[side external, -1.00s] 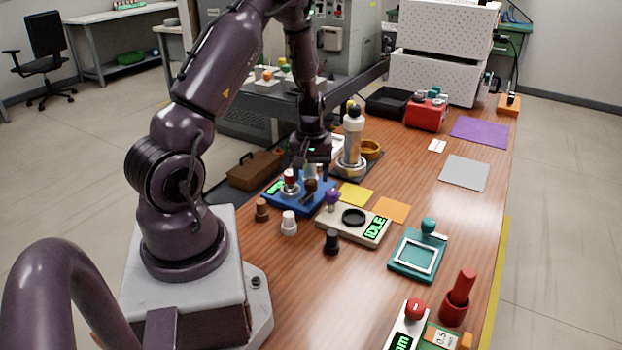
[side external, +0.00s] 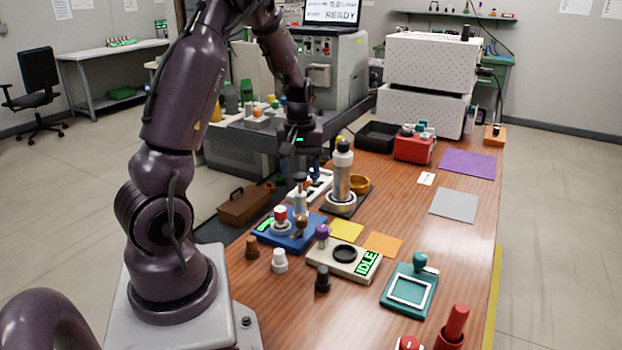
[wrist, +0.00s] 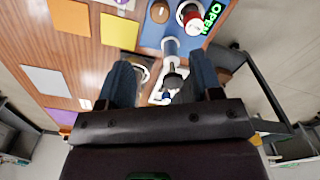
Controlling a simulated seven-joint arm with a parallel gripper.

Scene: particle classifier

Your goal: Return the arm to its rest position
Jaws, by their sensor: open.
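My gripper (side external: 302,160) hangs fingers-down above the work table, raised over the blue device (side external: 268,236). In the wrist view my gripper (wrist: 163,82) shows two dark fingers spread apart, with nothing held between them. A slim vial with a dark top (side external: 300,190) stands upright below my gripper, at the blue device, apart from the fingers. The blue device also shows in the wrist view (wrist: 150,35), with a lit green display reading OPEN (wrist: 211,17) and a red-topped knob (wrist: 190,16).
A tall grey-capped cylinder (side external: 342,172) stands close right of my gripper. A beige device reading IDLE (side external: 325,253), a teal frame (side external: 425,302), a red box (side external: 416,148) and white perforated boxes (side external: 430,62) occupy the table. Grey machines stand behind. The air above the devices is clear.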

